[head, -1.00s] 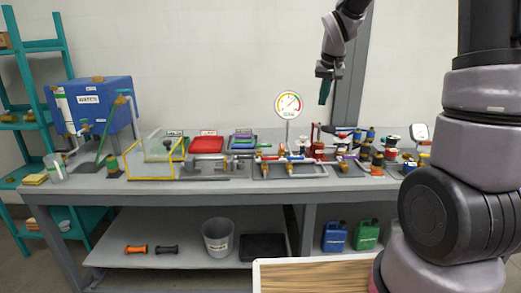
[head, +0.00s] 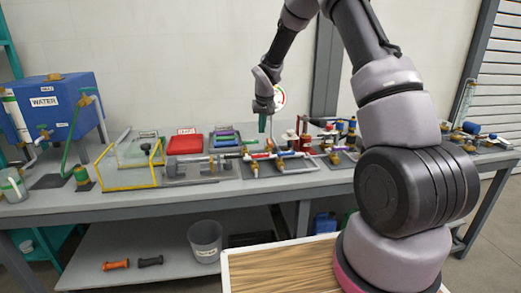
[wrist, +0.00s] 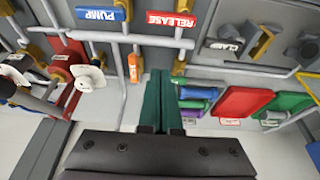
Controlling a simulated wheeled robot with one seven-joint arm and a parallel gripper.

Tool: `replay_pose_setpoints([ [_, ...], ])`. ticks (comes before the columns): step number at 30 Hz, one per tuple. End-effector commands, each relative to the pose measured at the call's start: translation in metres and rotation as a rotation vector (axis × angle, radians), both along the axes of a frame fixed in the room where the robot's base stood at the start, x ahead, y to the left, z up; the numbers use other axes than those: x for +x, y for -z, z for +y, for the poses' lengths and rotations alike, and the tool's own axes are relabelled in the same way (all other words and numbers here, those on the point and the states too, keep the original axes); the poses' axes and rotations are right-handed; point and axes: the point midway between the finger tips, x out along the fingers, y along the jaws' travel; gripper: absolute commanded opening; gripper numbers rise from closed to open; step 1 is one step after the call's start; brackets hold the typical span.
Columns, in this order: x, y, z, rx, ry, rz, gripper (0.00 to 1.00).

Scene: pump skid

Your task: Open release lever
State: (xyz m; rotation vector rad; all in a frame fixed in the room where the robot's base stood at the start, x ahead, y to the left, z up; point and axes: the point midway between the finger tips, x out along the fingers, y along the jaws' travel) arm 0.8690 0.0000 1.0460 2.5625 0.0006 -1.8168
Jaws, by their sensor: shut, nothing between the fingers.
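A red bar marked RELEASE (wrist: 172,18) shows upside down at the top of the wrist view, beside brass fittings and grey pipes. I take it as the release lever's grip; its pivot is unclear. My gripper (head: 262,124) hangs above the bench, fingers down, in front of the gauge in the head view. Its green fingers (wrist: 163,100) are together and hold nothing. The red bar lies beyond the fingertips, apart from them. In the head view the lever is too small to pick out surely among the pipework.
An orange tagged piece (wrist: 135,68) is close to the fingertips. White valve knobs (wrist: 88,76) stand left. A red tray (wrist: 245,102) and a yellow frame (head: 130,168) share the bench.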

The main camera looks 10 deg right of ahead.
Motion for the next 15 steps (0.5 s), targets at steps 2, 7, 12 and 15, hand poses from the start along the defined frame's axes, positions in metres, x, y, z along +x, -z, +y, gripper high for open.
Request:
replay_pose_setpoints([
  [2,0.000,0.000,0.000,0.000,0.000,0.000,0.00],
  [7,0.002,0.010,0.000,0.000,0.001,0.004,0.00],
  [12,0.012,0.037,0.000,-0.001,-0.001,0.004,0.00],
  [15,0.019,0.059,0.000,0.000,-0.001,0.005,0.00],
])
